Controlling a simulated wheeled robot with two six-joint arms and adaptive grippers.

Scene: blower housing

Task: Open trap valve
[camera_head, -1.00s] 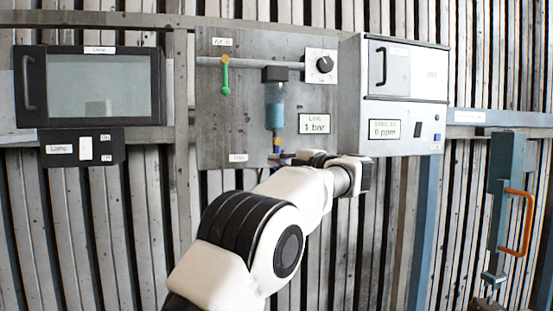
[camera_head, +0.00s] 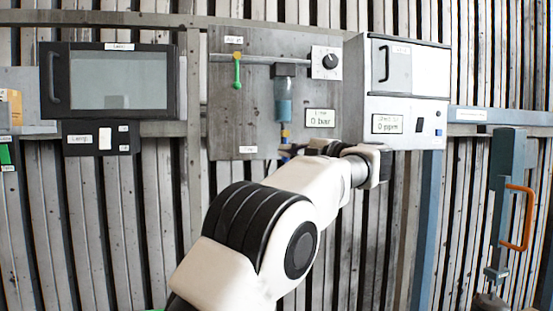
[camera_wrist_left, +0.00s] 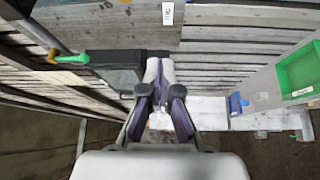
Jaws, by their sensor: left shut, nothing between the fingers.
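The trap is a clear vessel of blue liquid (camera_head: 283,105) on a grey panel. My left gripper (camera_wrist_left: 160,104) is shut and empty in the left wrist view. The panel's lower label (camera_wrist_left: 168,13) also shows in the wrist view. My right gripper is out of view.
A green lever (camera_head: 237,74) hangs down from the pipe. The pressure display (camera_head: 320,118) reads 0 bar. A dark windowed box (camera_head: 118,83) is on the left, a grey cabinet (camera_head: 410,80) on the right. A green bin (camera_wrist_left: 300,70) shows in the wrist view.

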